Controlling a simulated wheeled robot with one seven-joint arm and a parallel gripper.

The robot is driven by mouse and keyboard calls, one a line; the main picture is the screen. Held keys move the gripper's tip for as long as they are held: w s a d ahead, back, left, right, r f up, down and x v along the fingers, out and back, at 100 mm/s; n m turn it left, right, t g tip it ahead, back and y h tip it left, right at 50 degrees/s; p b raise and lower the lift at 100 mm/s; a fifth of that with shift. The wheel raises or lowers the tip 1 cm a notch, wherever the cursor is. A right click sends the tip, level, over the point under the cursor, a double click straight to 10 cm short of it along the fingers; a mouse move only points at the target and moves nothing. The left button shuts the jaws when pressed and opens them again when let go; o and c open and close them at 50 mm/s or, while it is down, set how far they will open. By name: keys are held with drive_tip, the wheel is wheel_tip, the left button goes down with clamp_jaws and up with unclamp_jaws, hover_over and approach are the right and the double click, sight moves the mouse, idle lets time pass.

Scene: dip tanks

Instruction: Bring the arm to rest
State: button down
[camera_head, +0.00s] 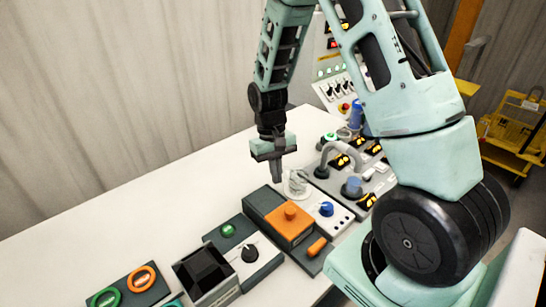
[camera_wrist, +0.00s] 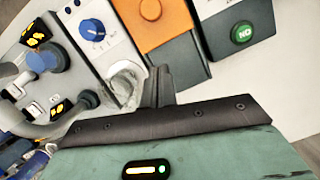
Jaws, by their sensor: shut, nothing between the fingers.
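My gripper (camera_head: 277,172) points down over the white bench (camera_head: 130,190), and its fingers are shut with nothing between them. In the head view the fingertips are just behind the dark box with the orange lid (camera_head: 290,222). In the wrist view the shut fingers (camera_wrist: 157,85) show at the centre, close to the orange-lidded box (camera_wrist: 165,22) and a pale round fitting (camera_wrist: 124,78). I cannot tell whether the fingertips touch anything. My arm reaches up and over from the right in the head view.
A panel with a blue knob (camera_head: 326,209) and a grey unit with a curved pipe (camera_head: 338,150) stand right of my gripper. A box with a black knob (camera_head: 248,253) and green and orange rings (camera_head: 141,279) are nearer. A switch panel (camera_head: 340,90) stands behind. The bench's left is clear.

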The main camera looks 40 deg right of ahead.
drive_tip(key=v, duration=0.5)
drive_tip(key=s+a+r+n+t+b, duration=0.1)
drive_tip(key=s+a+r+n, duration=0.1)
drive_tip(key=a, duration=0.4)
drive_tip(key=s+a+r+n, duration=0.1)
drive_tip(key=a+r, duration=0.1)
drive_tip(key=a, duration=0.3)
drive_tip(key=s+a+r+n+t, duration=0.1)
drive_tip(key=s+a+n, duration=0.2)
drive_tip(key=s+a, duration=0.3)
drive_tip(key=s+a+r+n, duration=0.2)
drive_tip(key=s+a+n, duration=0.2)
drive_tip(key=s+a, duration=0.3)
drive_tip(key=s, duration=0.4)
drive_tip(key=shift+s+t+b, duration=0.25)
drive_tip(key=shift+t+b, duration=0.15)
drive_tip(key=shift+r, duration=0.15)
